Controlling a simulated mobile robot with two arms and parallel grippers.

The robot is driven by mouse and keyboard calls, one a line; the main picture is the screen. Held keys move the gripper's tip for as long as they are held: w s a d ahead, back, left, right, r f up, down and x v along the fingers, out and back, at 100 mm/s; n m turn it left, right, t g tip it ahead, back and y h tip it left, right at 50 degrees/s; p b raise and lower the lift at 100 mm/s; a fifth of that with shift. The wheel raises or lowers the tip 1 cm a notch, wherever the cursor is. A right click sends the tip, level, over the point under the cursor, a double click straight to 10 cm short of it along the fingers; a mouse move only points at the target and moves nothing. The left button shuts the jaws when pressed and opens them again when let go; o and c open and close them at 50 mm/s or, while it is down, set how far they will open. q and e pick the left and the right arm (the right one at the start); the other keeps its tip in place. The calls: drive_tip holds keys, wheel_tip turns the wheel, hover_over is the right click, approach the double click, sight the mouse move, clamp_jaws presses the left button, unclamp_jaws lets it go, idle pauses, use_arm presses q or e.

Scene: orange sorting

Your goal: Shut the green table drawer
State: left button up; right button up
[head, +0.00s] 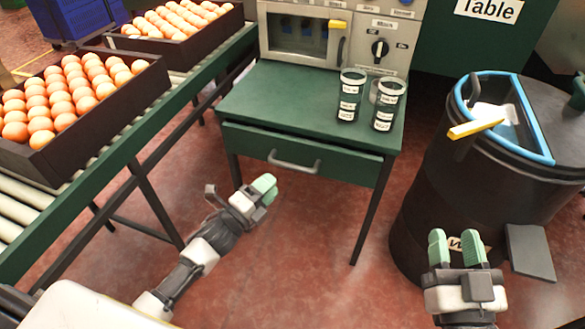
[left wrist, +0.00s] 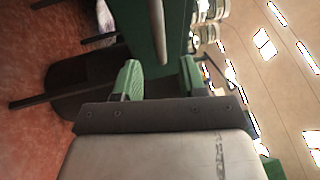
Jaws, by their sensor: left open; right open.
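The green table (head: 265,95) stands in the middle of the head view. Its drawer (head: 340,165) has a grey bar handle (head: 293,163). The drawer front appears to jut slightly past the tabletop edge; I cannot tell exactly how far it is out. My left gripper (head: 265,187) is open and empty, in front of and just below the handle, apparently apart from it. In the left wrist view, the open fingers (left wrist: 160,80) point toward the green drawer front (left wrist: 138,30) and the handle (left wrist: 157,25). My right gripper (head: 452,247) is open and empty near the black bin.
A black bin (head: 440,165) with a blue rim stands right. A roller conveyor (head: 110,155) with orange crates (head: 110,110) runs left. Red floor is clear below the drawer.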

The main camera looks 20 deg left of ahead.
sight(291, 164)
use_arm(q)
drive_tip(key=b+x, duration=0.1)
drive_tip(key=x, duration=0.6)
drive_tip(key=shift+w+d, duration=0.1)
drive_tip(key=shift+w, duration=0.05)
drive_tip(key=shift+w+d, duration=0.2)
drive_tip(key=shift+w, duration=0.2)
use_arm(e)
drive_tip(key=r+t, duration=0.1)
drive_tip(key=s+r+t+y, duration=0.1)
drive_tip(key=r+t, duration=0.1)
drive_tip(key=s+r+t, duration=0.1)
drive_tip(key=shift+a+r+y, duration=0.15)
drive_tip(key=shift+y, duration=0.15)
use_arm(q)
clamp_jaws()
